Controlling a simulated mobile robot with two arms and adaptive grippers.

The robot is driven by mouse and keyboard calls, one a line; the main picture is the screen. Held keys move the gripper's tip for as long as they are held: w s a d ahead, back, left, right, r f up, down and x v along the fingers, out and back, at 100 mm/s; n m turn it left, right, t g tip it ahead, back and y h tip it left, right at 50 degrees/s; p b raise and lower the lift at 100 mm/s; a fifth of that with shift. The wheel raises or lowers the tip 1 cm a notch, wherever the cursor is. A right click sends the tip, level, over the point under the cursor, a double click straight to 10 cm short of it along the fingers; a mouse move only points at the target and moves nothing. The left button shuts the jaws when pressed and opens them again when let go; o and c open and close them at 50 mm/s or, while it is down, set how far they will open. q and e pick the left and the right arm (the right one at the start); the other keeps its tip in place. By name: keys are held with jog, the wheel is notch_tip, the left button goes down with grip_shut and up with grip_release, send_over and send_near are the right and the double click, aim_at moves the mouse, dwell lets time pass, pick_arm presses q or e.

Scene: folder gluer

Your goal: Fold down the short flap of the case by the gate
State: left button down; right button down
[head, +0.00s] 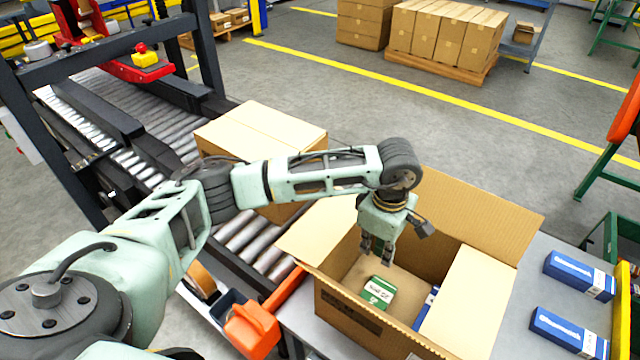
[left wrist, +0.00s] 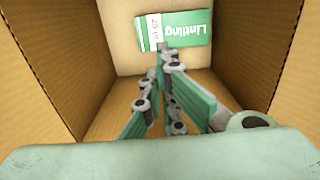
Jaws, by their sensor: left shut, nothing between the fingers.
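The open cardboard case (head: 345,313) stands on a grey table beside the roller conveyor. Its left flap (head: 318,232) slants outward toward the conveyor, its far flap (head: 480,213) stands up, and its right flap (head: 470,300) leans over the opening. My left gripper (head: 376,258) points down over the case opening, shut and empty. In the left wrist view my left gripper (left wrist: 160,50) shows between the case walls (left wrist: 250,45), above a green and white carton (left wrist: 185,30). In the head view that carton (head: 379,292) lies on the case floor. My right gripper is not in view.
A closed case (head: 262,128) sits on the roller conveyor (head: 150,110), behind my left arm. An orange bar with a block (head: 252,328) is left of the open case. Blue cartons (head: 578,275) lie on the table at right. A blue carton (head: 427,305) is inside the case.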

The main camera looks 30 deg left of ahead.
pick_arm(q)
notch_tip(320, 180, up, 9)
jog(key=p, duration=0.4)
dwell(0.4)
dwell(0.5)
